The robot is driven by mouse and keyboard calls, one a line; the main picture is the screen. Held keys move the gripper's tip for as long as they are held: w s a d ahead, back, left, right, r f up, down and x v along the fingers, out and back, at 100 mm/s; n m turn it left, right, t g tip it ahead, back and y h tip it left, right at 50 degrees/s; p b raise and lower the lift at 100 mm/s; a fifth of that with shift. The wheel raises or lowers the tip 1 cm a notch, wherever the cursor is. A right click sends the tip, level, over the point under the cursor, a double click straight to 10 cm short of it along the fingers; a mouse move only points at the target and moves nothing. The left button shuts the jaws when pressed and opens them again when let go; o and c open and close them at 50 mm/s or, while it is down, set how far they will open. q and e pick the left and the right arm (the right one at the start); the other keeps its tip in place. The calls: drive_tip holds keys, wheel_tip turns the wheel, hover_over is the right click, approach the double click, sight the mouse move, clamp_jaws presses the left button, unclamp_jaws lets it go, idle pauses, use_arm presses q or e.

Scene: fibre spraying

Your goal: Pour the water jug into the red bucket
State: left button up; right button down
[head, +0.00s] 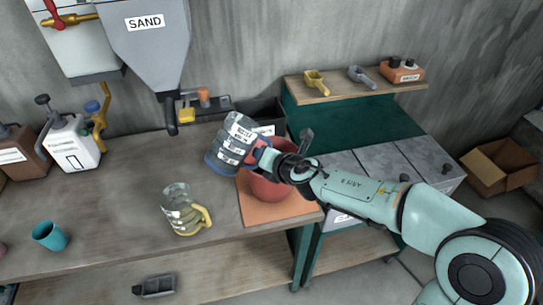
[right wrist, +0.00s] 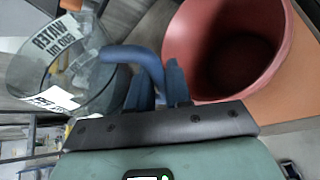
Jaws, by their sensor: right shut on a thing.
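The water jug (head: 232,140) is clear with a blue base and handle. In the right wrist view the jug (right wrist: 50,62) shows a white label reading WATER. My right gripper (head: 270,156) is shut on its blue handle (right wrist: 140,58); the right wrist view also shows the gripper (right wrist: 158,92). The jug is held beside the red bucket (head: 270,188), up and to its left in the head view, with its top leaning slightly right. In the right wrist view the bucket (right wrist: 190,45) is open, with a dark interior. My right arm partly hides it. My left gripper is out of view.
The bucket stands on an orange mat (head: 256,212) at the bench's right end. A clear jug with a yellow handle (head: 182,212) stands left of it. A black bin (head: 266,112) is behind. A teal cup (head: 50,236) and white canister (head: 72,143) are far left.

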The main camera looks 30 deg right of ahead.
drive_tip(key=shift+w+a, duration=0.1)
drive_tip(key=shift+w, duration=0.05)
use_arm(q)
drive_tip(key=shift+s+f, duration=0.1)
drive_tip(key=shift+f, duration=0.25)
use_arm(e)
drive_tip(key=shift+f, duration=0.15)
drive_tip(key=shift+y+b, duration=0.3)
drive_tip(key=shift+b, duration=0.1)
drive_tip(key=shift+a+f+m, duration=0.1)
drive_tip(key=shift+f+m, duration=0.05)
drive_tip(key=shift+m, duration=0.15)
drive_tip(key=shift+f+b, duration=0.1)
drive_tip(key=shift+b, duration=0.35)
drive_tip(key=shift+f+y, duration=0.1)
drive_tip(key=shift+y, duration=0.2)
drive_tip(key=shift+a, duration=0.15)
drive_tip(key=shift+m+b, duration=0.3)
drive_tip(key=shift+b, duration=0.05)
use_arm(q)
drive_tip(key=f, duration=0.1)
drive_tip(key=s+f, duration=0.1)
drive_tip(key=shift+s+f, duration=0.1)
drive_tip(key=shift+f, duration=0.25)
use_arm(e)
drive_tip(key=shift+a, duration=0.15)
